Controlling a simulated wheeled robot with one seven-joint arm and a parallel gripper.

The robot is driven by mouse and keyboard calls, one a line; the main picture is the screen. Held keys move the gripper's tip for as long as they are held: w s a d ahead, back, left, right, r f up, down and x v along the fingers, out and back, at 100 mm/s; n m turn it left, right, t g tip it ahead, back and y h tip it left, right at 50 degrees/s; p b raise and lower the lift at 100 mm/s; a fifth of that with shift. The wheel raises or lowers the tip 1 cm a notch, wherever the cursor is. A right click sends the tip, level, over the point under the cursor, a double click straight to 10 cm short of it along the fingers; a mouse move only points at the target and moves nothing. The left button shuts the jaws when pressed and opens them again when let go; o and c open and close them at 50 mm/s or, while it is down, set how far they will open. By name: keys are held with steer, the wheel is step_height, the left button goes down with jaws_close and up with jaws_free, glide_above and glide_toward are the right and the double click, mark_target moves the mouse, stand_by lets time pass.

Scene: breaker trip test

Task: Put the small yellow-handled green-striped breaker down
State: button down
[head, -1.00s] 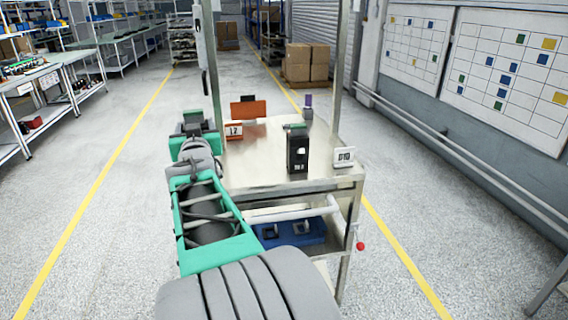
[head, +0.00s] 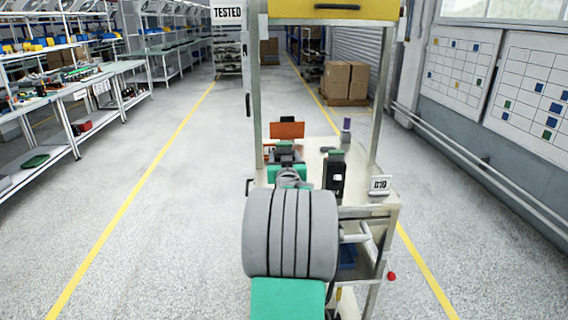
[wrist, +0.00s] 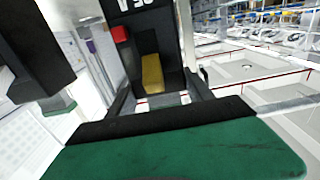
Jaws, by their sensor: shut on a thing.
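My gripper (head: 287,158) is over the left part of the metal cart top, mostly hidden behind my own arm in the head view. In the wrist view, my gripper (wrist: 160,98) is shut on the breaker. That view shows a black breaker face with a yellow handle (wrist: 152,73), a red button and partly cut-off white lettering. Whether the breaker touches the cart top is hidden.
A taller black breaker with a green top (head: 335,176) stands right of my gripper. A white number card (head: 380,184) sits at the cart's right edge. An orange bin (head: 287,130) and a purple-topped item (head: 346,130) are behind. Cart posts rise to a yellow panel (head: 330,10).

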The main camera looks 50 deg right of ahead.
step_height(320, 180, down, 2)
steer(key=shift+f+p, duration=0.25)
steer(key=shift+p, duration=0.1)
steer(key=shift+f, duration=0.1)
steer(key=shift+f+b, duration=0.15)
steer(key=shift+b, duration=0.15)
steer(key=shift+c, duration=2)
jaws_free()
steer(key=shift+a, duration=0.1)
